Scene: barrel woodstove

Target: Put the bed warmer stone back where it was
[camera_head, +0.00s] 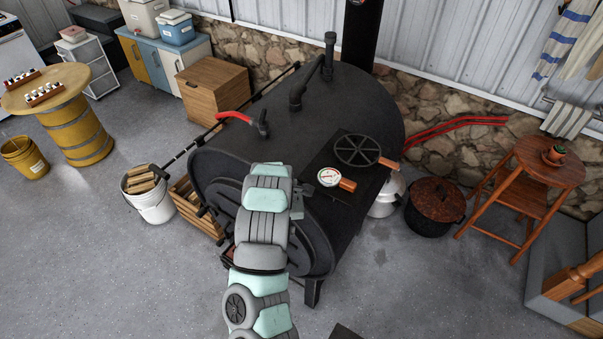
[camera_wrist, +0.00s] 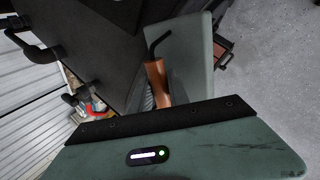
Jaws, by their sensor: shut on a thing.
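The bed warmer stone appears in the wrist view as a flat grey-green slab (camera_wrist: 190,48), with a brown wooden grip (camera_wrist: 156,82) and a bent black wire. My gripper (camera_wrist: 161,96) is at the wooden grip and shut on it; the palm hides its lower end and most of the fingers. The slab hangs beyond the grip, close beside the dark stove. In the head view my arm hides the gripper and the stone, in front of the barrel stove (camera_head: 345,105).
A white bucket (camera_head: 152,208) and wooden crate (camera_head: 190,205) stand left. A dark pot (camera_head: 435,205) and wooden stool (camera_head: 550,160) stand right. Floor in front is mostly clear.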

